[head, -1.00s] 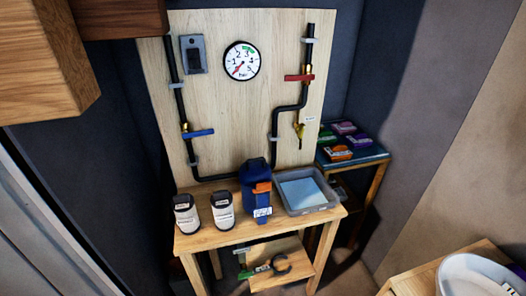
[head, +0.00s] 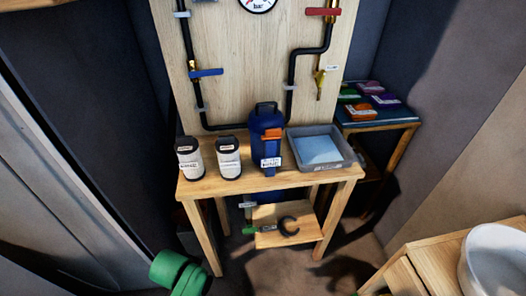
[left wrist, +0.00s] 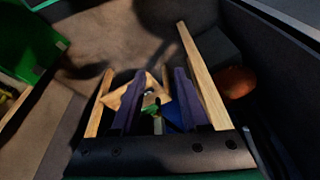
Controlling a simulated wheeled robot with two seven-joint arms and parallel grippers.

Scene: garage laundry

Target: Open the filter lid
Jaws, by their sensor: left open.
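The blue filter (head: 267,140) stands upright at the wooden table, with a dark top and handle (head: 265,107), an orange part (head: 274,133) and a white label on its front. Its lower body shows below the tabletop. The lid seam is too small to make out. My left gripper (left wrist: 156,76) shows in the left wrist view with two purple fingers, open and empty. The table legs, the lower shelf and a bit of blue show beyond the fingers, apart from them. My right gripper is out of view.
Two white cartridges (head: 189,158) (head: 229,157) stand left of the filter. A grey tray (head: 350,158) is close on its right. Black pipes with a blue-handled valve (head: 206,73) run behind. A dark ring (head: 288,227) lies on the lower shelf. A wooden cabinet is at lower right.

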